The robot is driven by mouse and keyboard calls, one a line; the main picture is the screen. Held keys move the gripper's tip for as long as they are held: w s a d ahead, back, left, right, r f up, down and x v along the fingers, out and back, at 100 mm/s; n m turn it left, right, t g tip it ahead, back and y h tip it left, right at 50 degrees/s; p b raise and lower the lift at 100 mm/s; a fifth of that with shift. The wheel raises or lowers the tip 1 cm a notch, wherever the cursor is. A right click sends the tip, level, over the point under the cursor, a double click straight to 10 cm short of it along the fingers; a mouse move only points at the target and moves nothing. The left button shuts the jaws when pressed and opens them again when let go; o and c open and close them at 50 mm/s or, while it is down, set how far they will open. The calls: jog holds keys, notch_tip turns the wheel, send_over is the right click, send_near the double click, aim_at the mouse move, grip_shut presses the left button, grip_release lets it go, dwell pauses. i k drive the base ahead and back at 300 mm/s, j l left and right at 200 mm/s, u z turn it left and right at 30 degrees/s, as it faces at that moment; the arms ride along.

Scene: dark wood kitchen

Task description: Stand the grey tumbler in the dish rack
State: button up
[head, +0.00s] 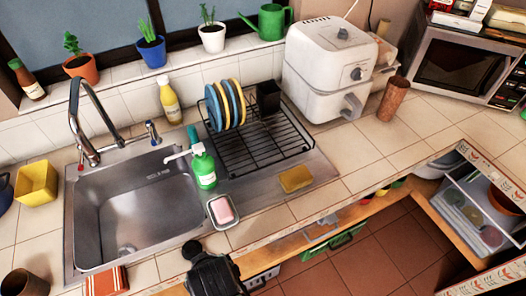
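The dish rack (262,152) is a black wire rack on the steel drainboard, right of the sink. Plates in blue and yellow stand upright at its left back, and a black holder stands at its back right. The front and right of its grid are bare. No tumbler is clearly grey. A dark brownish cup (24,283) stands at the bottom left corner, cut by the frame edge. A reddish-brown tumbler (394,98) stands upright right of the air fryer. My gripper (209,268) shows as a black shape at the front counter edge; its fingers cannot be made out.
The steel sink (140,215) is empty, with a tall tap (88,120). A green soap bottle (203,168), a soap dish (223,212) and a yellow sponge (295,179) lie near the rack's front. A white air fryer (328,70) stands behind right.

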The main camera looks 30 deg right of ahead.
aim_at(267, 153)
jog(key=i+l+z, duration=0.35)
jog(key=i, duration=0.2)
jog(key=i+z, duration=0.3)
jog(key=i, duration=0.2)
